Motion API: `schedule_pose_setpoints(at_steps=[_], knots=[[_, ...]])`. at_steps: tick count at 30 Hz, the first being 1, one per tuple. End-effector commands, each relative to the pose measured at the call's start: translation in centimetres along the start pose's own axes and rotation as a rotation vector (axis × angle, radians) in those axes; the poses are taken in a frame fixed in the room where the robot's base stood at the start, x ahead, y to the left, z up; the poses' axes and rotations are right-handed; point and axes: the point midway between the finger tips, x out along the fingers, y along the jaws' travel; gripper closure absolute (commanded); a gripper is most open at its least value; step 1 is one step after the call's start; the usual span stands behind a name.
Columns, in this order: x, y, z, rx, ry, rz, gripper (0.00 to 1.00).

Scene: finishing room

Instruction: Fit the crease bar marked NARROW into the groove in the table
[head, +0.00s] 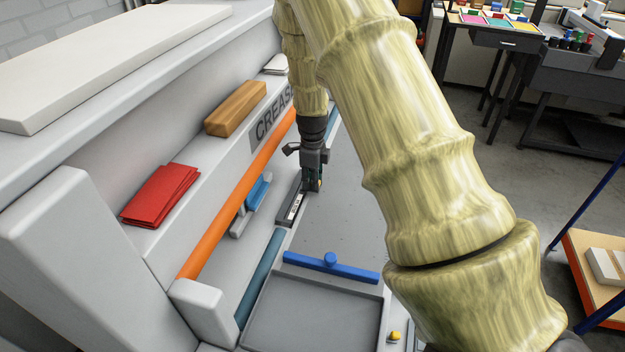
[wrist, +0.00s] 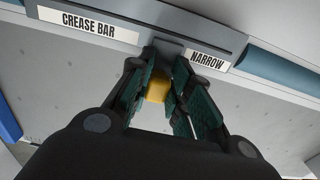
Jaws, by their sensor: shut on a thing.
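The crease bar marked NARROW (wrist: 208,62) is a long dark grey bar with white labels reading CREASE BAR and NARROW. In the head view the bar (head: 291,208) lies low along the table's left side. My gripper (head: 314,186) is over its far part, pointing down. In the wrist view my gripper (wrist: 160,95) is shut on the bar's middle grip, with a yellow piece (wrist: 157,88) between the green pads. The bar lines up with a teal strip (wrist: 280,70) at its end. The groove is hidden; I cannot tell whether the bar is seated in it.
An orange rail (head: 240,195) runs left of the bar, with a blue and grey piece (head: 254,196) beside it. Red cards (head: 160,194) and a wooden block (head: 236,108) lie on the ledge. A blue T-shaped bar (head: 330,267) crosses the table nearer. The perforated tabletop right of the bar is clear.

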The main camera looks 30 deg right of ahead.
Motion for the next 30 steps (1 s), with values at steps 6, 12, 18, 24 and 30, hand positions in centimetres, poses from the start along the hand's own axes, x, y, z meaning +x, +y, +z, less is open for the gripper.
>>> schedule_pose_setpoints(at_steps=[6, 12, 18, 24, 30], knots=[[0.01, -0.02, 0.01, 0.0, 0.0, 0.0, 1.0], [0.02, -0.02, 0.01, 0.0, 0.0, 0.0, 1.0], [0.26, 0.01, 0.0, 0.0, 0.0, 0.0, 1.0], [0.6, 0.03, 0.03, 0.0, 0.0, -0.001, 1.0], [0.71, 0.03, 0.05, 0.0, 0.0, -0.001, 1.0]])
